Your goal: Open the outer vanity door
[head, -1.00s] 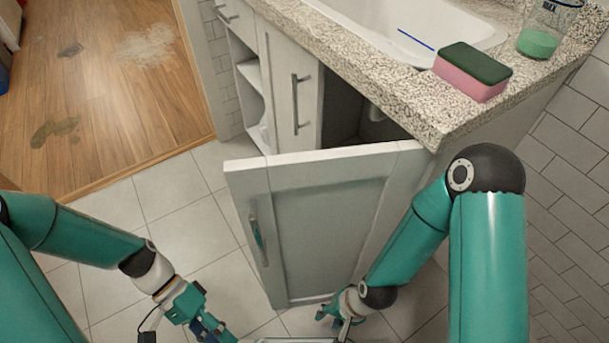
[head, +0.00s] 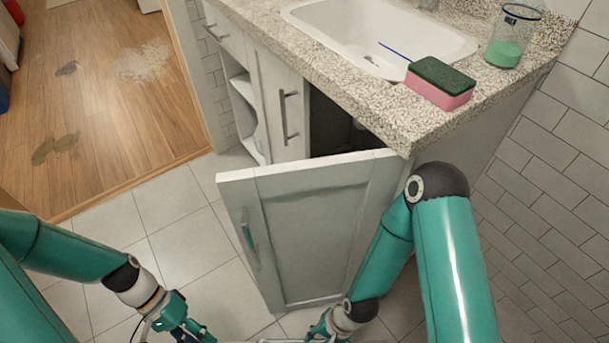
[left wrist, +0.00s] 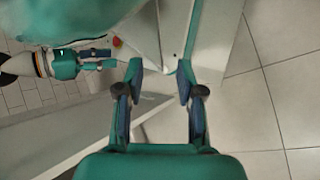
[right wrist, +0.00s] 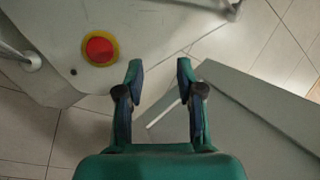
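The outer vanity door (head: 310,230) is a pale grey panel standing well open, with the dark cabinet interior showing behind it. Its metal handle (head: 250,240) is on the left part of the face towards me. My right gripper (head: 320,328) is low in front of the door's lower edge, my forearm crossing its right part. In the right wrist view its fingers (right wrist: 159,68) are apart and empty, with the door panel (right wrist: 250,125) beside them. My left gripper (head: 190,332) is left of the door, fingers (left wrist: 160,70) apart and empty. Neither gripper holds the handle.
A second door (head: 283,95) with its own handle is closed beside open shelves (head: 245,105). The granite counter (head: 400,120) holds a sink (head: 375,35), a sponge (head: 440,85) and a glass (head: 513,40). Tiled floor (head: 170,225) is clear at left; a tiled wall stands right.

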